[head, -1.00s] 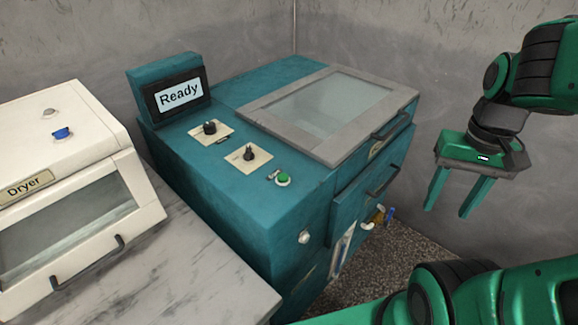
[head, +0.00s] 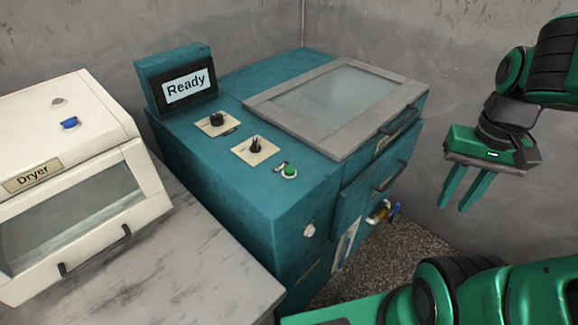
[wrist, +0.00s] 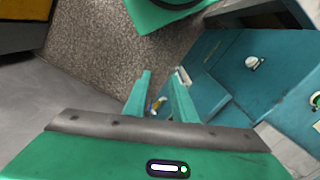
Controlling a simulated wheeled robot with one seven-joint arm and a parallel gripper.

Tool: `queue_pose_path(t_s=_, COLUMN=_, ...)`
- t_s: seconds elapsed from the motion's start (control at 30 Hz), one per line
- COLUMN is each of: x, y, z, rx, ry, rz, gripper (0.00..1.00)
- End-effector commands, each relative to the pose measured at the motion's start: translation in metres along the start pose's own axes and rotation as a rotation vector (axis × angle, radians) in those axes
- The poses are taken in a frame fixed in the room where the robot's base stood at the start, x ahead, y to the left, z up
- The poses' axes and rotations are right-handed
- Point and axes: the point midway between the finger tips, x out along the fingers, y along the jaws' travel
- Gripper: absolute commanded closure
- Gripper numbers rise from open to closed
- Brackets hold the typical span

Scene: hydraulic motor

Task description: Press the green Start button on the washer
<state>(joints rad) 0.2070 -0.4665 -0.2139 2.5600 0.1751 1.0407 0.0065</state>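The washer (head: 240,205) is a teal box with a grey-framed glass lid and a small screen (head: 185,86) reading "Ready". The green Start button (head: 289,171) sits on its top near the front edge, in front of two black knobs. In the wrist view the green button (wrist: 316,99) shows at the right edge, partly cut off. My gripper (head: 456,200) hangs in the air to the right of the washer, apart from it, fingers pointing down. Its two green fingers are a small gap apart with nothing between them. The fingers also show in the wrist view (wrist: 158,92).
A white dryer (head: 80,180) with a blue button stands left on a marble counter (head: 205,265). The washer's drawer handle (head: 388,177) and a brass valve with a blue part (head: 380,212) stick out from its front. Grey walls close the back and right.

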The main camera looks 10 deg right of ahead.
Motion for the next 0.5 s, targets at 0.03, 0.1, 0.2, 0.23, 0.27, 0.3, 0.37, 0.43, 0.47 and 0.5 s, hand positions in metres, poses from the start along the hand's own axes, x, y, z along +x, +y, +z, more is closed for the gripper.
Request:
queue_pose_path(t_s=0.03, x=0.0000, y=0.0000, z=0.0000, rx=0.000, ry=0.000, rz=0.000, gripper=0.89)
queue_pose_path(t_s=0.1, x=0.0000, y=0.0000, z=0.0000, rx=0.000, ry=0.000, rz=0.000, gripper=1.00)
queue_pose_path(t_s=0.2, x=0.0000, y=0.0000, z=0.0000, rx=0.000, ry=0.000, rz=0.000, gripper=1.00)
queue_pose_path(t_s=0.23, x=0.0000, y=0.0000, z=0.0000, rx=0.000, ry=0.000, rz=0.000, gripper=1.00)
queue_pose_path(t_s=0.27, x=0.0000, y=0.0000, z=0.0000, rx=0.000, ry=0.000, rz=0.000, gripper=1.00)
queue_pose_path(t_s=0.3, x=0.0000, y=0.0000, z=0.0000, rx=0.000, ry=0.000, rz=0.000, gripper=1.00)
queue_pose_path(t_s=0.37, x=0.0000, y=0.0000, z=0.0000, rx=0.000, ry=0.000, rz=0.000, gripper=1.00)
queue_pose_path(t_s=0.43, x=0.0000, y=0.0000, z=0.0000, rx=0.000, ry=0.000, rz=0.000, gripper=1.00)
queue_pose_path(t_s=0.47, x=0.0000, y=0.0000, z=0.0000, rx=0.000, ry=0.000, rz=0.000, gripper=1.00)
queue_pose_path(t_s=0.5, x=0.0000, y=0.0000, z=0.0000, rx=0.000, ry=0.000, rz=0.000, gripper=1.00)
